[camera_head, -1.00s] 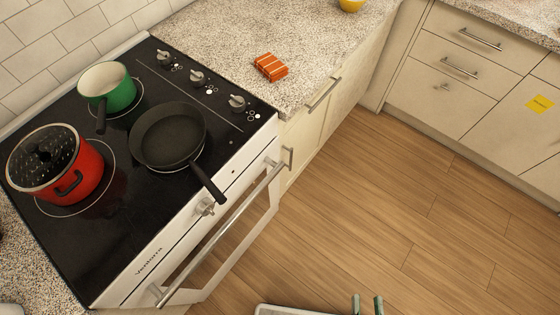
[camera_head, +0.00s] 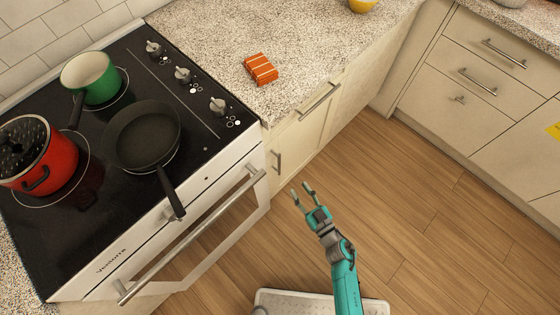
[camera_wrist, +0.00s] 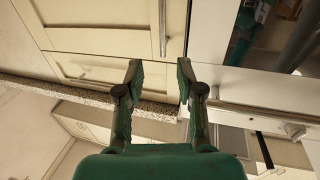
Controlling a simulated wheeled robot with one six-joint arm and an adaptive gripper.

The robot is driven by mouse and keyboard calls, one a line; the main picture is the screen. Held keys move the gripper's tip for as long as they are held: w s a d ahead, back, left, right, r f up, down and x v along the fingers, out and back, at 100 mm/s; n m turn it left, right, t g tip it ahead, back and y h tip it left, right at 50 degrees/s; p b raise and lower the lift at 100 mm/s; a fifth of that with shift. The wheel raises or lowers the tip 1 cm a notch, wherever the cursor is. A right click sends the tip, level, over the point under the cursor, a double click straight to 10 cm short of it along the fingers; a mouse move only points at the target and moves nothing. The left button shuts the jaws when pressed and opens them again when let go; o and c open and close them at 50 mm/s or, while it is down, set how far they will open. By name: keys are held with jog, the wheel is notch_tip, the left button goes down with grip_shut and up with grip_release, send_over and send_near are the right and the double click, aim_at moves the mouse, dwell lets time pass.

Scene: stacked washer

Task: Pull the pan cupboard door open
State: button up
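A cream cupboard door (camera_head: 287,172) stands right of the oven, below a drawer front; I take it as the pan cupboard door, though no label shows on it. It looks shut. Its upright metal handle (camera_head: 277,160) is near the oven side. The door (camera_wrist: 90,12) and handle (camera_wrist: 163,28) also show in the wrist view, upside down. My gripper (camera_head: 301,188) is open and empty, in front of the door and a little right of the handle. In the wrist view my gripper (camera_wrist: 158,82) has its fingers apart, with the handle beyond them, not touching.
The oven handle (camera_head: 190,240) juts out left of the cupboard. A drawer handle (camera_head: 319,103) is above the door. A black pan (camera_head: 143,135) on the stove has its handle over the front edge. Wooden floor (camera_head: 390,200) is clear to the right.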

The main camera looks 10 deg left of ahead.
aim_at(279, 162)
jog(key=shift+n+g+y, duration=0.3)
jog(key=shift+g+y, duration=0.1)
jog(key=shift+g, duration=0.1)
jog(key=x, duration=0.9)
jog(key=f+x, duration=0.1)
jog(key=x, duration=0.3)
jog(key=shift+w, duration=0.35)
grip_shut()
